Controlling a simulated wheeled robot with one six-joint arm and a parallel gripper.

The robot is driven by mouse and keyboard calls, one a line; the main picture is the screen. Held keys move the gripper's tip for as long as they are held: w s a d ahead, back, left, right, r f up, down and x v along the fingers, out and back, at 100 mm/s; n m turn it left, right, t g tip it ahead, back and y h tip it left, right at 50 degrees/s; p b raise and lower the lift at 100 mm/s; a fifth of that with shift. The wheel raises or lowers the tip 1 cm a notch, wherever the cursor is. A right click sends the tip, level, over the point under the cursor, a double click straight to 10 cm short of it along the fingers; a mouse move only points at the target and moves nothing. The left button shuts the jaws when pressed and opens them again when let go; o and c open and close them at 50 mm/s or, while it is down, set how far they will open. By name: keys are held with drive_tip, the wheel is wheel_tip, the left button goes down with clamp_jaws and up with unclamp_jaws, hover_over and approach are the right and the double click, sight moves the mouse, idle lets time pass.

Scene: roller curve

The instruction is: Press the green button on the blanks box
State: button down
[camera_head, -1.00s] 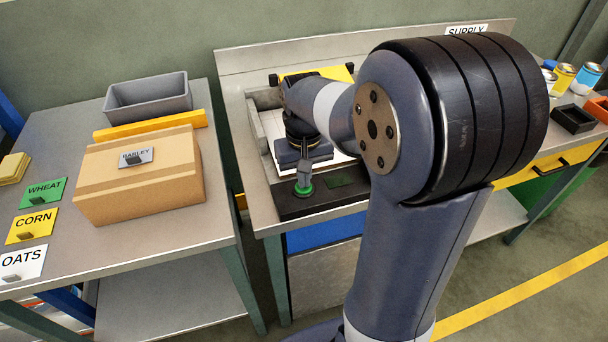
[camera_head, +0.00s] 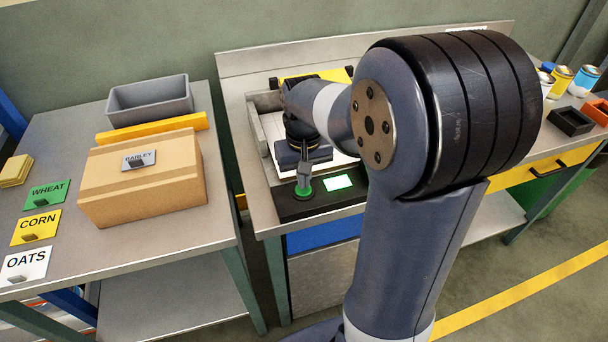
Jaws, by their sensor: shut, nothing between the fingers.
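The green button (camera_head: 303,193) sits on the dark front panel of the blanks box (camera_head: 290,212), on the middle bench. My gripper (camera_head: 304,184) is shut and empty, pointing down with its tips at the button's top; they appear to touch it. The tips hide part of the button, and its green rim shows around them. A small display (camera_head: 338,183) on the panel, right of the button, is lit bright green-white. My arm hides the right part of the box.
On the left table stand a cardboard box (camera_head: 140,185) marked BARLEY, a grey bin (camera_head: 150,100), and WHEAT, CORN and OATS plates. Small dark (camera_head: 570,120) and orange trays and several cans stand at far right. A gap separates the table from the bench.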

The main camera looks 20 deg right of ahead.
wheel_tip(320, 180, up, 13)
drive_tip(key=shift+f+p, duration=0.2)
drive_tip(key=shift+p, duration=0.15)
idle(0.7)
